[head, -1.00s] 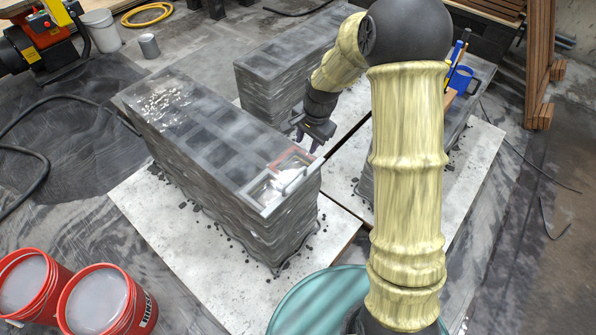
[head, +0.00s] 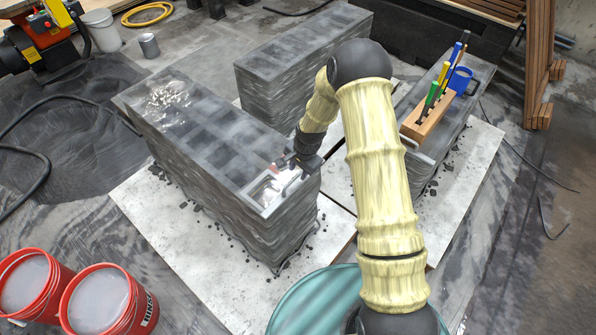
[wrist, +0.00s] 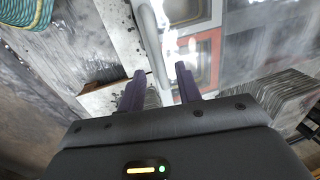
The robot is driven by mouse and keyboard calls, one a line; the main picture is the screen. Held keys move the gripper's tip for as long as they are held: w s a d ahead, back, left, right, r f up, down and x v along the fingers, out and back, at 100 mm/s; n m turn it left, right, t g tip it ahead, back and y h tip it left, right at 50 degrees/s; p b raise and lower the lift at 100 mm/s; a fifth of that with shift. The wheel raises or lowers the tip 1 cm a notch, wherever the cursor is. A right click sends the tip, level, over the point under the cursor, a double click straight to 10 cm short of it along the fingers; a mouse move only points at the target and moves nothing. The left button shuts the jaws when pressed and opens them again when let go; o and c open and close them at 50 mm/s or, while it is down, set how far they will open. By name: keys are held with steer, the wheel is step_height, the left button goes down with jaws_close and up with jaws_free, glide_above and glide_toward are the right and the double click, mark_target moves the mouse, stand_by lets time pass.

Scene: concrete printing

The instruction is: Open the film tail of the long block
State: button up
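The long block (head: 200,190) is a grey, layered printed block with a row of dark cells on top, standing at left centre. A clear, shiny film (head: 168,97) shows by its glare at the far end of the top. At the near end a pale, glossy patch (head: 268,188) shows, partly hidden by my gripper (head: 284,165), which hovers over that end. In the wrist view my gripper (wrist: 161,78) has two dark purple fingers held apart. A pale bar (wrist: 150,45) runs lengthwise in the gap between them; I cannot tell if they touch it. A red-edged cell (wrist: 198,55) shows beside it.
A second grey block (head: 300,55) stands behind. A third block (head: 430,160) at right carries a wooden holder (head: 428,118) with markers and a blue cup (head: 461,80). Two red buckets (head: 105,300) stand at lower left. Crumbs lie around the long block's base.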

steer(key=shift+w+a+f, duration=0.15)
steer(key=shift+f, duration=0.85)
steer(key=shift+c, duration=0.2)
jaws_close()
steer(key=shift+w+a, duration=0.1)
